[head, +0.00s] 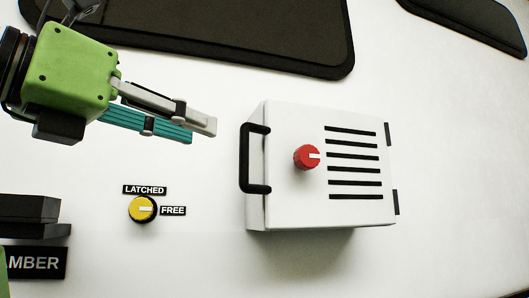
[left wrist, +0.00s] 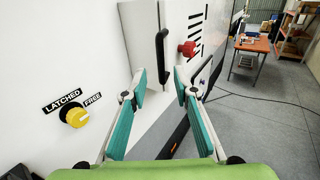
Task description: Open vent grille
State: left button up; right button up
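The vent grille (head: 285,200) is a white box-like panel on the white wall, with several black slots (head: 352,155). It sits flush, with no open gap visible. A black bar handle (head: 246,158) is on its left side, and dark hinges (head: 396,202) are on its right. A red knob (head: 306,157) on its face has its white mark pointing right. My left gripper (head: 200,131) is open and empty, up and left of the handle, apart from it. In the left wrist view the handle (left wrist: 162,58) appears beyond the spread fingertips (left wrist: 159,84). My right gripper is not visible.
A yellow knob (head: 142,209) left of the grille has its white mark towards the FREE label (head: 173,211); the LATCHED label (head: 145,190) is above it. A dark framed window (head: 250,35) is above. The wrist view shows an orange table (left wrist: 254,45) and open floor.

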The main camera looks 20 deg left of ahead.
aim_at(241, 142)
pick_arm(q)
jog(key=p+x, duration=0.1)
jog(key=x, duration=0.1)
jog(key=p+x, duration=0.1)
jog(key=x, duration=0.1)
jog(key=p+x, duration=0.1)
jog(key=x, duration=0.2)
jog(key=shift+d+r+p, duration=0.1)
jog(key=shift+r+p, duration=0.2)
jog(key=shift+r, duration=0.1)
jog(key=p+x, duration=0.1)
jog(key=x, duration=0.2)
jog(key=shift+w+d+f, duration=0.1)
jog(key=shift+w+f, duration=0.05)
jog(key=shift+w, duration=0.3)
jog(key=shift+w+d, duration=0.1)
jog(key=shift+w, duration=0.1)
jog(key=shift+c, duration=0.4)
grip_shut()
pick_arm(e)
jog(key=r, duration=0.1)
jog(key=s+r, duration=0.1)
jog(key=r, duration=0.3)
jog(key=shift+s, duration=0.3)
